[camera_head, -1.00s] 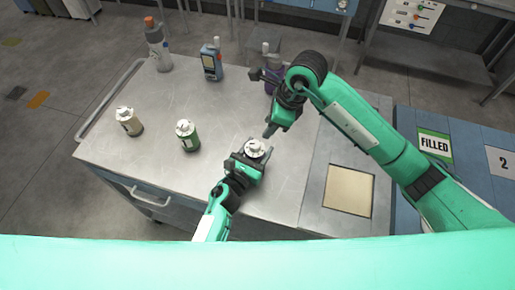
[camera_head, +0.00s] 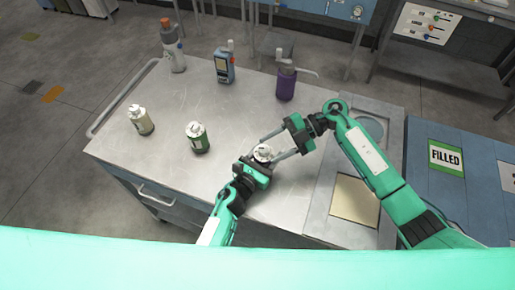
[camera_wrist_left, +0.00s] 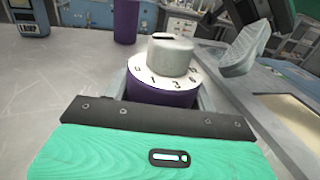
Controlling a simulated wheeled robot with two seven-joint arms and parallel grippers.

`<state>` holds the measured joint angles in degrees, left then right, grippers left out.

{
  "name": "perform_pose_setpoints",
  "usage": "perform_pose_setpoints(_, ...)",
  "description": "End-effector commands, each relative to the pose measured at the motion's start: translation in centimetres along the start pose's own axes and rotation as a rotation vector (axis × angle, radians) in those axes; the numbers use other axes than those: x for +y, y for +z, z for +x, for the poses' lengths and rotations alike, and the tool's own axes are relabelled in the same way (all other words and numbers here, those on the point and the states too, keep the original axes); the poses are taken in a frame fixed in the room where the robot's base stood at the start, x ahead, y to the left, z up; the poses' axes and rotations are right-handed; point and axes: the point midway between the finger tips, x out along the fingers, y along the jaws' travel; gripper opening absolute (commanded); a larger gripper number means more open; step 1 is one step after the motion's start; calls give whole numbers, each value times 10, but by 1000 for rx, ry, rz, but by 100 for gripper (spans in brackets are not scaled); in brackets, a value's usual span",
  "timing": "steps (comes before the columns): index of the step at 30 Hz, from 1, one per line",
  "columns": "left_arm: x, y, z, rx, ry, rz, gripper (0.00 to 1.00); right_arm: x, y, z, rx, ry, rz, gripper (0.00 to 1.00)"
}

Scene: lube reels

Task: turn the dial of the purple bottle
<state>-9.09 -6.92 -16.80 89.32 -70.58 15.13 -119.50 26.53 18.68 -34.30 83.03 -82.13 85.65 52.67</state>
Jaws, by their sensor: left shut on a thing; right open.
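The purple bottle (camera_wrist_left: 165,97) stands in my left gripper (camera_head: 256,166), which is shut on its body. On top is its dial, a white disc (camera_wrist_left: 145,77) with black numbers and a grey knob (camera_wrist_left: 171,56). The dial also shows in the head view (camera_head: 263,153), while the bottle's body is mostly hidden there. My right gripper (camera_head: 272,145) is open, its two long fingers reaching left to either side of the dial. One grey finger (camera_wrist_left: 245,50) shows right of the knob in the left wrist view, apart from it.
A purple pump container (camera_head: 287,84) stands at the back of the metal table (camera_head: 165,100). A blue device (camera_head: 224,68) and a grey bottle with an orange cap (camera_head: 172,48) are further left. A cream-labelled bottle (camera_head: 140,120) and a green one (camera_head: 198,138) stand left of my grippers.

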Motion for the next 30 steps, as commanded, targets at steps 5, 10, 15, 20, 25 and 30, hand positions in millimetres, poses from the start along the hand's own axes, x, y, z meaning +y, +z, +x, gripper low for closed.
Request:
perform_pose_setpoints(5, 0, 0, 0, 0, 0, 0, 25, -11, 16, -6, 111, 178, 409, 53)
perform_pose_setpoints(10, 0, 0, 0, 0, 0, 0, 25, -17, 28, -13, 207, 289, 680, 53)
perform_pose_setpoints(15, 0, 0, 0, 1, 0, 0, 25, -20, 34, -16, 257, 337, 803, 53)
perform_pose_setpoints(20, 0, 0, 0, 0, 0, 0, 25, -14, 33, -2, 268, 343, 822, 53)
perform_pose_setpoints(25, 0, 0, 0, 0, 0, 0, 25, -3, 30, 24, 267, 342, 819, 53)
perform_pose_setpoints(30, 0, 0, 0, 1, 0, 0, 25, 5, 28, 43, 265, 342, 818, 53)
